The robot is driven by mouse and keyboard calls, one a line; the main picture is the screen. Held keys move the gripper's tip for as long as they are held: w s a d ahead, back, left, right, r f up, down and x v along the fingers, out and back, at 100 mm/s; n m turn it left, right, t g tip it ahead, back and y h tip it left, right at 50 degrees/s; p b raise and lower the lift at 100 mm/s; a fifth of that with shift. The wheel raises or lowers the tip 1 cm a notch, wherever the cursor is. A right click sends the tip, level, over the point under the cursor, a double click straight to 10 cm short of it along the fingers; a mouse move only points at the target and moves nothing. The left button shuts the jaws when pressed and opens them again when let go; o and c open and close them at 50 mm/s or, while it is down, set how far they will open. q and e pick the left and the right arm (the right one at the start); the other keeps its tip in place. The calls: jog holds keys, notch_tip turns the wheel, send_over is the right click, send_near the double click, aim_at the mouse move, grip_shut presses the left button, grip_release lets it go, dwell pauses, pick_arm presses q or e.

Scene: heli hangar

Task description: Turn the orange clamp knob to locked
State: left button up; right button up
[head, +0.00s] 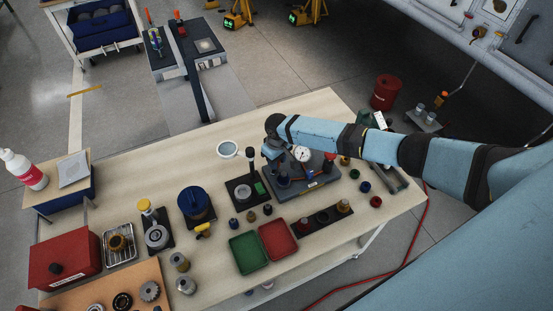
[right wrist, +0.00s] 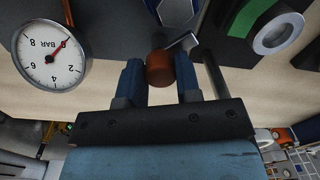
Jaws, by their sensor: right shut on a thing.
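The orange clamp knob (right wrist: 160,68) shows in the right wrist view between the two blue fingers of my right gripper (right wrist: 159,80). The gripper is shut on it. A metal lever or pin sticks out beside the knob's upper right. In the head view my right gripper (head: 272,152) is at the left end of a dark grey fixture (head: 312,184) on the bench, and the knob is hidden there. A white dial gauge (head: 301,154) stands on the fixture; it also shows large in the right wrist view (right wrist: 50,57). My left gripper is not in view.
Several small knobs lie to the right. The bench's far edge is mostly clear.

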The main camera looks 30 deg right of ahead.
jog(key=n, duration=0.4)
jog(key=shift+n, duration=2.3)
jog(key=o, duration=0.9)
jog(key=shift+r, duration=0.1)
jog(key=r, duration=0.7)
jog(key=r+b, duration=0.1)
jog(key=r, duration=0.5)
jog(key=shift+w+d+r, duration=0.1)
jog(key=shift+w+r, duration=0.1)
jog(key=shift+r, duration=0.15)
